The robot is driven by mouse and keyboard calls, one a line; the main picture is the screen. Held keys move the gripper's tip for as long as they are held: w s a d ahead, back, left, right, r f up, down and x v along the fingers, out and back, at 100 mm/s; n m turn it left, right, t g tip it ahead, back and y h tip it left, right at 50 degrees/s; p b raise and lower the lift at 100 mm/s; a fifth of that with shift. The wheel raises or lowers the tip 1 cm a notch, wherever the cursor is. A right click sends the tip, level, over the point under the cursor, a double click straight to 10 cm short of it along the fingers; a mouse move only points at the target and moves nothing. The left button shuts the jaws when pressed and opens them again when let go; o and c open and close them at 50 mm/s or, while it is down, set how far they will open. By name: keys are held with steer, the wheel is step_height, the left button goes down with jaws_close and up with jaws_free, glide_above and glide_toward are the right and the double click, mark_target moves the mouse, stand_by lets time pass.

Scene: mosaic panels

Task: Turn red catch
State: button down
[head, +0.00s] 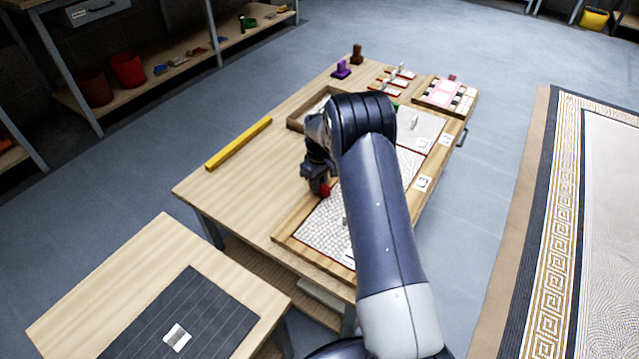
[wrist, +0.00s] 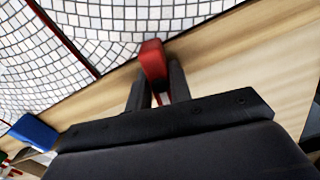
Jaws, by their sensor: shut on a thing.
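The red catch (wrist: 152,60) shows in the wrist view at the wooden frame edge beside the white mosaic panel (wrist: 200,12). My gripper (wrist: 158,86) is shut on the red catch, with a dark finger on each side of it. In the head view the red catch (head: 324,190) shows just under my gripper (head: 318,184), at the far edge of the near mosaic panel (head: 318,228). My arm hides part of the panels behind it.
A blue block-like piece (wrist: 34,132) lies along the frame at left in the wrist view. A yellow bar (head: 239,143) lies on the table's left side. A purple piece (head: 341,69) and a brown piece (head: 357,54) stand at the table's far end.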

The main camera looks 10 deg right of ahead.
steer(key=shift+n, duration=1.1)
steer(key=c, duration=1.3)
jaws_free()
steer(key=shift+r, duration=0.15)
step_height(320, 180, up, 11)
steer(key=shift+f+p, duration=0.2)
steer(key=shift+p, duration=0.6)
